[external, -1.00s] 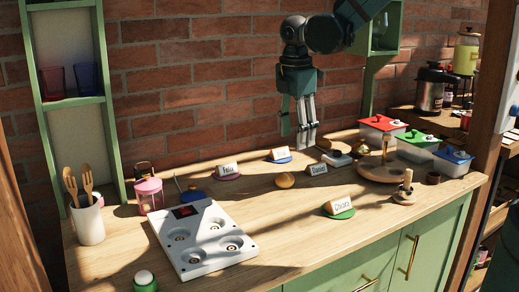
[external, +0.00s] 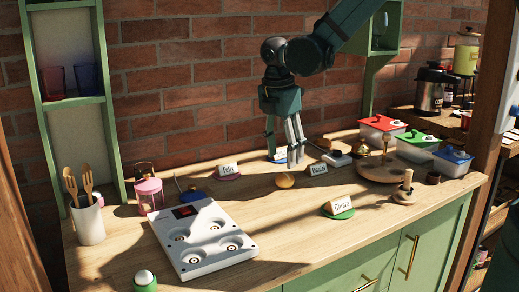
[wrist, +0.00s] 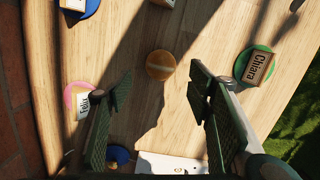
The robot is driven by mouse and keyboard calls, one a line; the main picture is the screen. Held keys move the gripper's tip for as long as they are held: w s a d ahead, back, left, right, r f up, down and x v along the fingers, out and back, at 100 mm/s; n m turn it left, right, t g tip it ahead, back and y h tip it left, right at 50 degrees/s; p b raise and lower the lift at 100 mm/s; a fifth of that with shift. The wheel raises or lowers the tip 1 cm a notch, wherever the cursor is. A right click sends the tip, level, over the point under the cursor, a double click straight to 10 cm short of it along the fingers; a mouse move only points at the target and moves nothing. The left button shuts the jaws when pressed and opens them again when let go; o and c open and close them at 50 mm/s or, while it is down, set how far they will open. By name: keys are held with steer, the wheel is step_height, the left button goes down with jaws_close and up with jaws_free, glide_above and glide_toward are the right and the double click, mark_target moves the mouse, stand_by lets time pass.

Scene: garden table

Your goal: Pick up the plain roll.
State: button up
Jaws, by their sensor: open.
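The plain roll (external: 285,180) is a small round golden-brown bun on the wooden counter. In the wrist view the roll (wrist: 160,65) lies ahead of and between my open fingers, with a pale line across its top. My gripper (external: 287,158) is open and empty, pointing down above the counter at the back. In the external view its fingers are just above the roll and behind it, apart from it. In the wrist view my gripper (wrist: 155,95) shows both fingers spread wide.
Name cards on coloured discs stand around the roll: Felix (external: 228,170), Daniel (external: 318,169) and Chiara (external: 341,206). A white cooker plate (external: 200,245) is at the front left. Lidded boxes (external: 415,145) and a round wooden board (external: 368,172) stand at the right.

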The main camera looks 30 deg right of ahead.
mark_target(285, 172)
steer(key=shift+d+f, duration=0.1)
steer(key=shift+f, duration=0.85)
steer(key=shift+f, duration=0.1)
steer(key=shift+d+f, duration=0.15)
steer(key=shift+f, duration=1.1)
steer(key=shift+d+f, duration=0.1)
steer(key=shift+f, duration=1.15)
steer(key=shift+c, duration=0.7)
steer(key=c, duration=0.7)
